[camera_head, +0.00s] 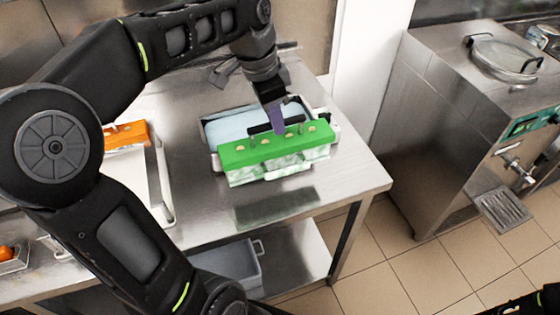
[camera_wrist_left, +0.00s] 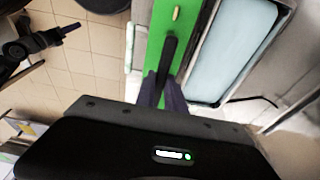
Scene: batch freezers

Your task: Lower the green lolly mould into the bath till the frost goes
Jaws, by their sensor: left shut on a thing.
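The green lolly mould (camera_head: 240,153) has a bright green top with several pale sticks and whitish frosted sides below. My left gripper (camera_head: 277,121) is shut on the mould's dark handle (camera_wrist_left: 168,55) and holds the mould from above. The bath (camera_head: 207,141) is a metal-rimmed tank of pale blue liquid on the steel table. The mould hangs along the bath's near side, covering its front rim. Its frosted sides show outside, so it looks above the rim and not in the liquid. My right gripper (camera_wrist_left: 66,31) shows small in the left wrist view; its jaws are unclear.
An orange mould (camera_head: 126,135) and a white tray (camera_head: 150,180) lie to the left on the table. A steel machine (camera_head: 440,120) stands to the right across a floor gap. A grey bin (camera_head: 232,265) sits on the lower shelf. The table's right front corner is clear.

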